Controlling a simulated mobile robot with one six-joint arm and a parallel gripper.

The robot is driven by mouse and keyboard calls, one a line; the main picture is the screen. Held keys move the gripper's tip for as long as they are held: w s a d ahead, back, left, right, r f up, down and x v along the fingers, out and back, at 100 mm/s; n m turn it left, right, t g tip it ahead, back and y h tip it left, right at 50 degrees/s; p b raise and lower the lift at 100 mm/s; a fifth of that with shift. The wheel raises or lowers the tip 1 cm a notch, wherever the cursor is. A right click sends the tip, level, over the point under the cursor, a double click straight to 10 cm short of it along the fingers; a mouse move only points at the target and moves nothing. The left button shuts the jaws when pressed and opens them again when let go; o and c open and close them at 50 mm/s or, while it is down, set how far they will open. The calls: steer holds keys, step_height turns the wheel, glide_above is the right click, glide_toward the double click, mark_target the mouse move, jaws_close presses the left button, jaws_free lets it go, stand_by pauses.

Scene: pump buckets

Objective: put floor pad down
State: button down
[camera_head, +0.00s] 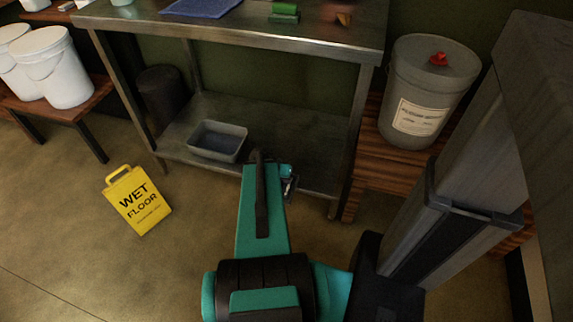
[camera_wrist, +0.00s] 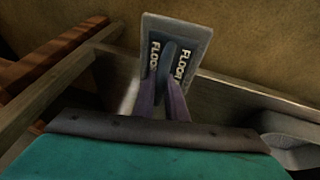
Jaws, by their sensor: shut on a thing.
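The floor pad (camera_wrist: 190,46) is a flat grey-blue piece with pale "FLOOR" lettering, seen upright in the middle of the wrist view. My gripper (camera_wrist: 165,90) is shut on it, with the finger tips against its face. In the head view my gripper (camera_head: 289,182) is at the end of the teal arm, in front of the steel table's lower shelf. It is mostly hidden by the arm there, and the pad cannot be made out clearly in that view.
A steel table (camera_head: 230,36) with a lower shelf (camera_head: 285,140) holds a grey tub (camera_head: 217,157). A yellow wet-floor sign (camera_head: 138,200) stands on the floor at left. A grey bucket (camera_head: 425,85) sits on a wooden bench (camera_head: 390,165) at right. Open floor lies at lower left.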

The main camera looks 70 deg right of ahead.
steer(key=shift+w+d+f+b, duration=0.15)
steer(key=shift+d+b, duration=0.45)
steer(key=shift+b, duration=0.95)
steer(key=shift+w+d+f+b, duration=0.15)
steer(key=shift+d+b, duration=0.4)
steer(key=shift+b, duration=1)
steer(key=d+b, duration=0.2)
steer(key=shift+w+d+f+b, duration=0.15)
steer(key=shift+w+d+b, duration=0.15)
steer(key=shift+d+b, duration=0.1)
steer(key=w+d+b, duration=0.2)
steer(key=d, duration=0.8)
steer(key=shift+w+f, duration=0.25)
steer(key=shift+f, duration=0.05)
steer(key=shift+f+b, duration=1.15)
steer(key=shift+f, duration=0.6)
steer(key=shift+f, duration=0.1)
steer(key=c, duration=1.8)
jaws_free()
steer(key=shift+o, duration=0.2)
